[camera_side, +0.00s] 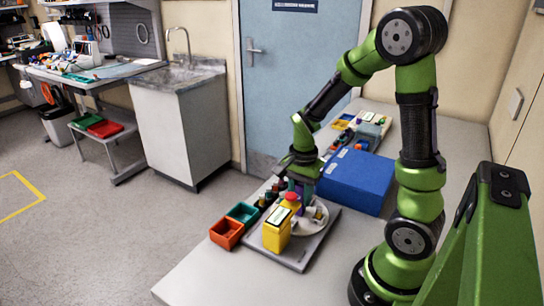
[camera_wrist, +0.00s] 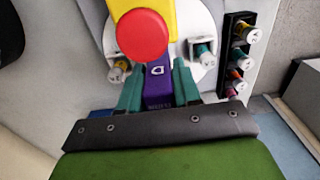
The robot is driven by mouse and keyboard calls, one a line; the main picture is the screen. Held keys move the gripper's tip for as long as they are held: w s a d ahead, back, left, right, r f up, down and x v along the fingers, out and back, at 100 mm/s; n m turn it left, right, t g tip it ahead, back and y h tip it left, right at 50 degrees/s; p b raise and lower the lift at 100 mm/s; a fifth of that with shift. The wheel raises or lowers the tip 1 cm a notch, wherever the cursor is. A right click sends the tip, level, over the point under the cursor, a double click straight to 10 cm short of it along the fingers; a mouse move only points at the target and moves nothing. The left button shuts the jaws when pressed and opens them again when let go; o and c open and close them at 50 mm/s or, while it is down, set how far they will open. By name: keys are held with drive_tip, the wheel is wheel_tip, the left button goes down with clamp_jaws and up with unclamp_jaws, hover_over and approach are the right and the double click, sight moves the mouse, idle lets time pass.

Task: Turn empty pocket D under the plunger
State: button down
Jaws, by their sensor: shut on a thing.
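My gripper (camera_wrist: 158,88) points down at the turntable, its teal fingers shut on the purple tab marked D (camera_wrist: 157,72). In the side view my gripper (camera_side: 300,178) is at the far side of the pump. The white round turntable (camera_wrist: 191,18) carries pockets; one left of the tab holds a vial (camera_wrist: 118,71) and one to the right holds a teal-banded vial (camera_wrist: 204,51). The red plunger knob (camera_wrist: 142,35) sits on the yellow pump body (camera_wrist: 128,6), just beyond the tab. The yellow body (camera_side: 276,231) also shows in the side view. The inside of pocket D is hidden.
A black rack (camera_wrist: 232,68) with several vials stands right of the turntable. A green bin (camera_side: 243,212) and an orange-red bin (camera_side: 227,234) are left of the pump. A large blue box (camera_side: 355,180) lies behind on the right. The bench front is clear.

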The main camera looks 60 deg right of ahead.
drive_tip(key=shift+r, duration=0.1)
idle(0.3)
drive_tip(key=c, duration=1.2)
unclamp_jaws()
drive_tip(key=shift+o, duration=0.2)
wheel_tip(320, 180, up, 17)
